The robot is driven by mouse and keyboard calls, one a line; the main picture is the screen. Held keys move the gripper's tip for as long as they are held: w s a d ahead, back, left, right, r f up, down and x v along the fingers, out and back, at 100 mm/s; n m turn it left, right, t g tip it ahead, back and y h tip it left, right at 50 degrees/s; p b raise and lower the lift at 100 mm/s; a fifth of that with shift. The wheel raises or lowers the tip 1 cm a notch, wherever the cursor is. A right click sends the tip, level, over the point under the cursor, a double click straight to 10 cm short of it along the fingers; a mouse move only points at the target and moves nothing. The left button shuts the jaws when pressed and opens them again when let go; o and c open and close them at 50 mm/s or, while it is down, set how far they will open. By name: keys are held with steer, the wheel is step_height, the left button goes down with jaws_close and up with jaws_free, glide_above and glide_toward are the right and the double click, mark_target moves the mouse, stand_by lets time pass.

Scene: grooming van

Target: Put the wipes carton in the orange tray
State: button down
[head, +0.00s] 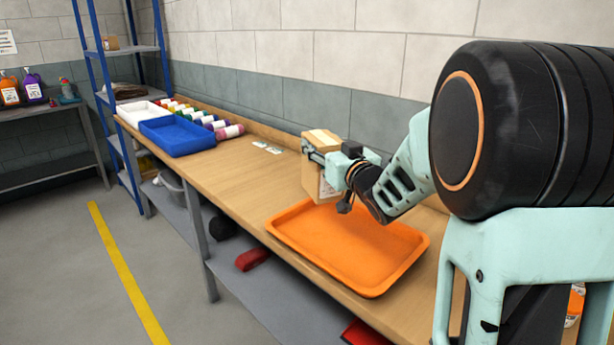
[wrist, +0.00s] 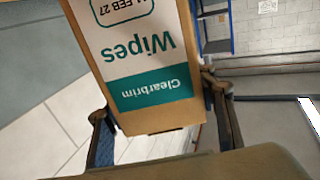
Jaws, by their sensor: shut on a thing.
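The wipes carton (head: 316,178) is a tan box held in my gripper (head: 327,160) above the bench, by the far left corner of the orange tray. In the wrist view the carton (wrist: 148,62) shows a white and teal label reading "Wipes", upside down. The gripper fingers (wrist: 165,128) lie on either side of the carton. The orange tray (head: 335,265) lies on the wooden bench below and to the right of the carton, and its visible floor is empty. My arm hides part of the view behind the tray.
A blue tray (head: 180,138) and a white tray (head: 140,113) stand further along the bench (head: 225,178), beside a row of coloured bottles (head: 228,132). A wall (head: 300,100) runs behind the bench. The bench between the blue and orange trays is mostly clear.

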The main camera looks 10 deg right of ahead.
steer(key=w+f+b, duration=0.4)
steer(key=w+f, duration=0.2)
steer(key=f, duration=0.3)
steer(key=shift+a, duration=0.4)
steer(key=shift+f, duration=0.1)
steer(key=shift+f+b, duration=0.45)
steer(key=shift+b, duration=0.25)
steer(key=shift+f, duration=0.1)
steer(key=c, duration=0.9)
jaws_free()
steer(key=shift+o, duration=0.2)
